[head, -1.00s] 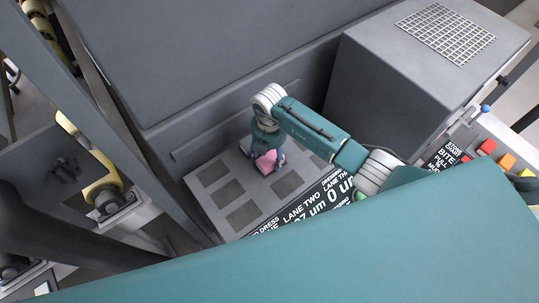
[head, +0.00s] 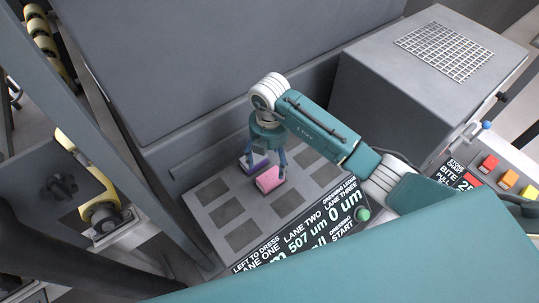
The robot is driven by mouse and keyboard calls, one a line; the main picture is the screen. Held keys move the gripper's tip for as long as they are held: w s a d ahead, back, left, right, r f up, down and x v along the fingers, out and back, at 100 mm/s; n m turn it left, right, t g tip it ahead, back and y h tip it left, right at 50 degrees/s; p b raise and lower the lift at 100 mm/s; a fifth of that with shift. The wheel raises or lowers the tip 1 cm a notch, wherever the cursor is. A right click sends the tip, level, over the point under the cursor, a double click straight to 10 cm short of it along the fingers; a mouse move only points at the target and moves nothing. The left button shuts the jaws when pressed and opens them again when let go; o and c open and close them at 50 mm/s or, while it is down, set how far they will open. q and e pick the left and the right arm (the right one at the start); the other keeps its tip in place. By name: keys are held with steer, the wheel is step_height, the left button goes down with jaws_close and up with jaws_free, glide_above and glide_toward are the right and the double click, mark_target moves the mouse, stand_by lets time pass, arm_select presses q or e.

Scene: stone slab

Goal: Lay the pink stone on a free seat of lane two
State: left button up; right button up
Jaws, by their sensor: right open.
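The pink stone (head: 268,179) lies on the slab (head: 197,219), on the middle seat of the middle column, which lines up with the LANE TWO label. A purple stone (head: 250,166) lies just behind it, on the back seat of that column. My right gripper (head: 267,163) is open over the pink stone, with its fingers apart at the stone's sides. Whether a fingertip still touches the stone I cannot tell. The front seat of lane two (head: 287,205) is bare. My left gripper is out of view.
The left column's seats (head: 226,212) and the right column's seats (head: 308,158) look bare. A lettered panel (head: 305,237) with a green button (head: 363,214) borders the slab's front. A grey housing (head: 400,85) stands to the right, a tall grey wall behind.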

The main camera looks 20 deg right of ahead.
mark_target(269, 173)
steer(key=shift+r+b, duration=0.3)
steer(key=shift+r, duration=1.6)
